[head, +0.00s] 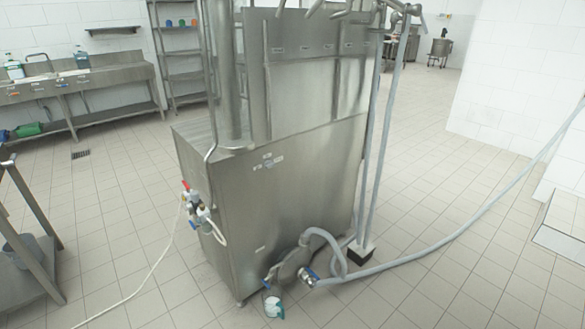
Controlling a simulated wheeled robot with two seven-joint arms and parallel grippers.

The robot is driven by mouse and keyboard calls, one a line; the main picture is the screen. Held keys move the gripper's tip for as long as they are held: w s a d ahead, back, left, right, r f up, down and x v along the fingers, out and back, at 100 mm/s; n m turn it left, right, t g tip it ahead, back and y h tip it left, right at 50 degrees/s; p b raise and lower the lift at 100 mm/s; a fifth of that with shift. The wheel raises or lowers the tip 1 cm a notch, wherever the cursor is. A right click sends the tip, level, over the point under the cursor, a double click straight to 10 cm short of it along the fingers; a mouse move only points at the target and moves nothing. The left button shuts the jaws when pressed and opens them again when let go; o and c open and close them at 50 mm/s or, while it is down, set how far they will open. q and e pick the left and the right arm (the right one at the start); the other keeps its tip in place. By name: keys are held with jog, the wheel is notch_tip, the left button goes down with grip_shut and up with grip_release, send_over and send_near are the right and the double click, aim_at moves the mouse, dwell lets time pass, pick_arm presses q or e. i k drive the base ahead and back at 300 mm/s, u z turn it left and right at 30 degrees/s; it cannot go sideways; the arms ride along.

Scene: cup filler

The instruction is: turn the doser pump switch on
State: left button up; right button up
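A large stainless steel machine (290,205) stands in the middle of the head view. A cluster of small valves (198,212) with red and blue handles sits on its left edge. A metal pump-like body (290,266) with blue-handled fittings sits low at its front right, joined to a grey hose (420,257). Small labels or controls (268,161) show on the upper front panel, too small to read. I cannot make out which part is the doser pump switch. Neither of my grippers is in view.
A steel sink counter (85,85) and a shelf rack (185,55) stand at the back left. A metal table frame (30,235) is at the left edge. The grey hose and a thin white hose (150,272) cross the tiled floor. Open floor lies front left.

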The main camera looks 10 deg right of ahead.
aim_at(269, 165)
jog(key=z, duration=1.75)
jog(key=i, duration=2.85)
jog(key=u, duration=2)
